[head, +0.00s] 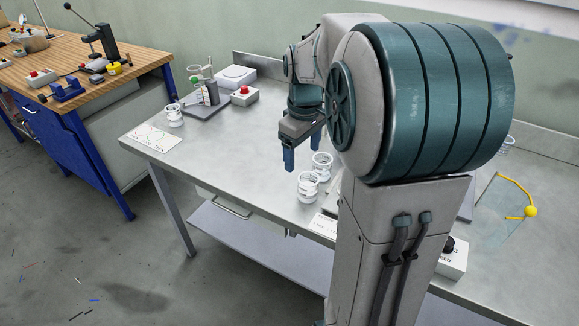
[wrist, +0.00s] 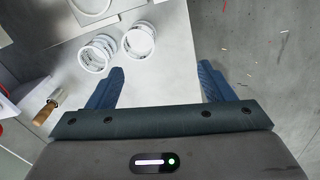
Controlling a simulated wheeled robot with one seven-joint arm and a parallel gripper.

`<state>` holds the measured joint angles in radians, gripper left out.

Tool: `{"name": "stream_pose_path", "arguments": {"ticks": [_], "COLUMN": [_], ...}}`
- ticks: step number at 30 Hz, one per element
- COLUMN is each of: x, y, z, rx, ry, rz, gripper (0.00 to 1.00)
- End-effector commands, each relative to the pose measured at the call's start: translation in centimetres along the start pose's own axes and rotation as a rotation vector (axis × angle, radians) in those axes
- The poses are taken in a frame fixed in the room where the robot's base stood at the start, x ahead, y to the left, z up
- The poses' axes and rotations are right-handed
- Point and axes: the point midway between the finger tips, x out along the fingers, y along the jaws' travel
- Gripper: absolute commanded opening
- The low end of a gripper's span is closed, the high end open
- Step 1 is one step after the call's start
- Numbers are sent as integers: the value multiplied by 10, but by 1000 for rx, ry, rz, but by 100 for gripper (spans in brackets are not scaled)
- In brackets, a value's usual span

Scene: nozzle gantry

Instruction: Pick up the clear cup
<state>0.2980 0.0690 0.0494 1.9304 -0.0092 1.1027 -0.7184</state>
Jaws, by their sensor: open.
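Two clear cups with pale rims stand close together on the metal table, the nearer one (head: 308,187) and the farther one (head: 322,165). A third similar cup (head: 174,115) stands at the table's left end. Which one the task names I cannot tell. My gripper (head: 302,158) is open, its blue fingers pointing down above the table by the pair.
A white card with circles (head: 152,137) lies near the table's left edge. A stand on a grey base (head: 205,105) and a red-button box (head: 244,96) are behind. A wooden bench (head: 85,60) stands at left. The table's middle left is clear.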

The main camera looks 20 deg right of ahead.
Motion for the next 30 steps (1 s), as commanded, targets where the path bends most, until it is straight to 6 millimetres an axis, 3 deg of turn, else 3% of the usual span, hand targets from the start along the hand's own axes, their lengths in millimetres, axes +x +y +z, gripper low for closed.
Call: {"name": "stream_pose_path", "arguments": {"ticks": [3, 7, 19, 30], "x": [10, 15, 84, 118], "y": [25, 37, 37, 38], "z": [-5, -6, -4, -4], "rx": [-52, -81, -87, -87], "ry": [-18, -25, -28, -29], "rz": [-20, -31, -34, -34], "gripper": [75, 75, 75, 75]}}
